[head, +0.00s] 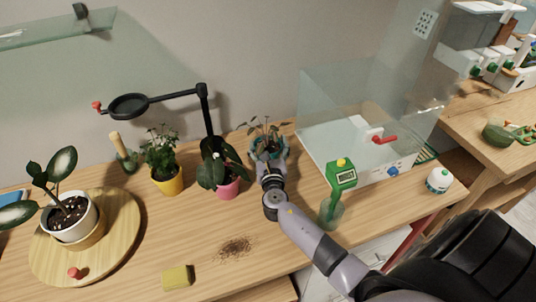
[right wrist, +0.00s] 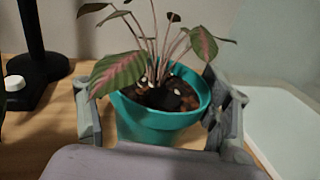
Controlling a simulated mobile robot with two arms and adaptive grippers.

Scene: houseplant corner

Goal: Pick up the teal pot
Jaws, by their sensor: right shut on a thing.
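The teal pot (head: 262,152) holds a plant with pink-striped leaves and stands at the back of the wooden table in the head view. In the right wrist view the teal pot (right wrist: 160,118) is upright between the two fingers, with dark soil and light pebbles inside. My right gripper (head: 269,160) is shut on the teal pot, one finger on each side; in the right wrist view the gripper (right wrist: 162,118) covers the pot's lower part. Whether the pot touches the table cannot be told. My left gripper is not in view.
A pink pot (head: 228,188) and a black stand (head: 204,110) are close on the left, with a yellow pot (head: 168,181) beyond. A clear-walled case (head: 330,150) is on the right. Spilled soil (head: 236,246) and a yellow sponge (head: 176,278) lie in front.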

